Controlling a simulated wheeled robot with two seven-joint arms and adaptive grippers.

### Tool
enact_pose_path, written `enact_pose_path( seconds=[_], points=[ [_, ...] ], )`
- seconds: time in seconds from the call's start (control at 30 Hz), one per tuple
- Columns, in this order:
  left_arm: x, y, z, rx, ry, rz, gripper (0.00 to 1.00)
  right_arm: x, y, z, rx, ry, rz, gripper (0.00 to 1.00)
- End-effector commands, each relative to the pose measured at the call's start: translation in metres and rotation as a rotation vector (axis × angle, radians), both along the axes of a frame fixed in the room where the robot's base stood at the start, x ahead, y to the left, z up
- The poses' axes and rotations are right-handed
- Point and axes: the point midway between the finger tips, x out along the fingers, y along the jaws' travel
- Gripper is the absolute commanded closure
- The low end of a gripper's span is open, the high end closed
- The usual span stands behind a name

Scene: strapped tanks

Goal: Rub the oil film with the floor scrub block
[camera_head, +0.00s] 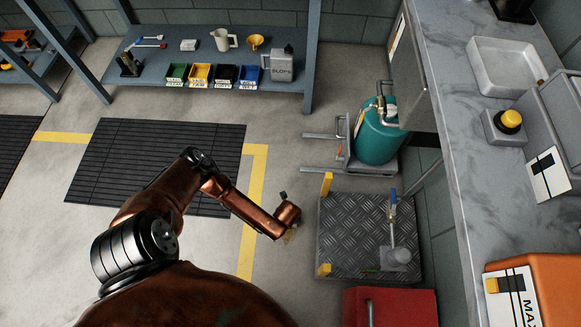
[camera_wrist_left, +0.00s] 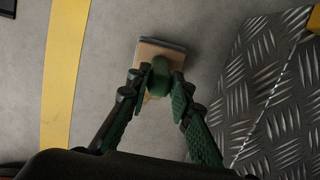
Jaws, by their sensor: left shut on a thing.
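My left gripper (camera_wrist_left: 158,80) is shut on the upright green grip of the floor scrub block (camera_wrist_left: 152,51), a tan block with a grey far edge, seen from above in the left wrist view. The block is over the bare concrete between the yellow floor line and the tread plate; I cannot tell whether it touches the floor. My right gripper is not in view.
A tread-plate platform (camera_head: 345,225) with yellow posts stands right of my wrist. Behind it a teal tank (camera_head: 376,135) sits on a low frame. A red box (camera_head: 400,306) is in front. A marble counter (camera_head: 455,150) runs along the right. Concrete floor lies open around the yellow line (camera_head: 254,190).

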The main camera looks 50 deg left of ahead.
Motion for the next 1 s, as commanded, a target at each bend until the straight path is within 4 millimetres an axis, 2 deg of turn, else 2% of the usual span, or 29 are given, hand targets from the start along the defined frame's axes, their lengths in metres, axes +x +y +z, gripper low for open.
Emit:
enact_pose_path(
  seconds=[0.5, 1.0],
  points=[
    [0.001, 0.000, 0.000, 0.000, -0.001, 0.000, 0.99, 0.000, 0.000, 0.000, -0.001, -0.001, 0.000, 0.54],
    [0.000, 0.000, -0.011, 0.000, 0.000, 0.000, 0.99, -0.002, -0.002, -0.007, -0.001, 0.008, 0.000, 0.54]
  ],
)
